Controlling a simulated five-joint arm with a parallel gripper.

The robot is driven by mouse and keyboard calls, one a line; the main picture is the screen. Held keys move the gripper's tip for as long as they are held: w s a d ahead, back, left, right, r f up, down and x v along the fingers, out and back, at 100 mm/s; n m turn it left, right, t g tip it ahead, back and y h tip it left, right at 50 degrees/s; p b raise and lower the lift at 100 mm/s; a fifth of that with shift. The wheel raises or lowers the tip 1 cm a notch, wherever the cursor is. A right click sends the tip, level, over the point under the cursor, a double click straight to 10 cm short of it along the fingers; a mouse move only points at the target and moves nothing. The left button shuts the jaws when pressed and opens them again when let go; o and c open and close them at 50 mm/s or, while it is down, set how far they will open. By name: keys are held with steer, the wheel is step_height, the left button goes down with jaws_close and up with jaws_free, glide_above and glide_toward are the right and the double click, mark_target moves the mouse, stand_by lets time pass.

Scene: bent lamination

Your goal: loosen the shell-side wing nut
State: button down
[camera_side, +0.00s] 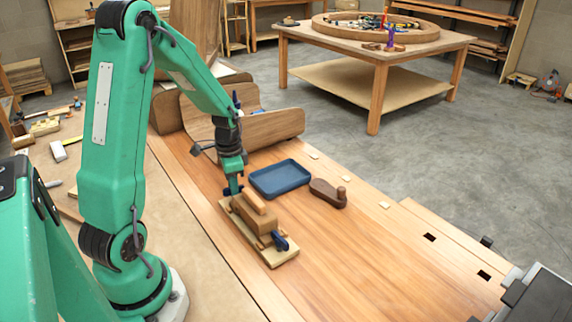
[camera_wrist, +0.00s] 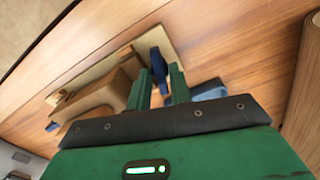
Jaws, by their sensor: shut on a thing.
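The clamped wooden form (camera_side: 258,222) sits on a pale base board (camera_side: 284,258) on the bench, with a blue wing nut at each end. My gripper (camera_side: 232,187) is down at the far end, beside the bent wood shell. In the wrist view, my gripper's green fingers (camera_wrist: 162,84) are shut on the shell-side wing nut (camera_wrist: 158,64), which shows blue between and beyond them. The fingers hide part of it. The other wing nut (camera_side: 280,241) stands free at the near end. The form also shows in the wrist view (camera_wrist: 110,90).
The bent wood shell (camera_side: 270,128) stands behind my gripper. A blue tray (camera_side: 280,178) and a small brown hand plane (camera_side: 328,194) lie to the right. The bench is clear in front and to the right of the form.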

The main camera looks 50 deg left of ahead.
steer(key=shift+r+n, duration=0.1)
steer(key=shift+n, duration=1.5)
steer(key=c, duration=1.3)
jaws_free()
steer(key=shift+o, duration=0.2)
steer(key=shift+r, duration=3.9)
